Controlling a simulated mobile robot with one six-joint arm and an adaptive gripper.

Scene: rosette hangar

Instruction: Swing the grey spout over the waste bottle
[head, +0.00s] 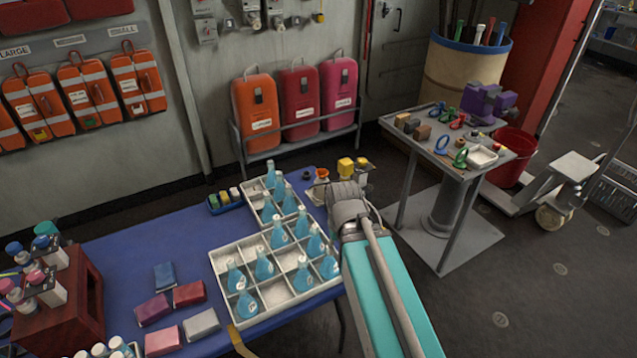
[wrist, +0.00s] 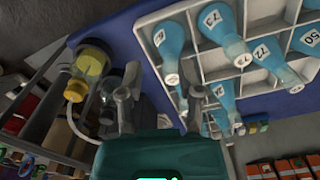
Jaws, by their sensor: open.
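My gripper (wrist: 163,85) is open and empty in the wrist view, its two grey fingers apart. In the head view my own wrist hides it. Beside the left finger in the wrist view are a clear vessel with yellow in it (wrist: 90,66), a pale curved tube (wrist: 75,91) and a dark glassy shape. In the head view, yellow-topped items (head: 346,166) and an orange-topped vessel (head: 321,176) stand at the table's far right corner, just beyond my wrist. I cannot tell which of these is the waste bottle, and I cannot make out the grey spout for certain.
A white divided tray (head: 252,250) with several numbered blue flasks (head: 264,262) lies left of my arm on the blue table (head: 120,262). Flask necks are close to my right finger in the wrist view. A grey tool cart (head: 440,150) stands to the right.

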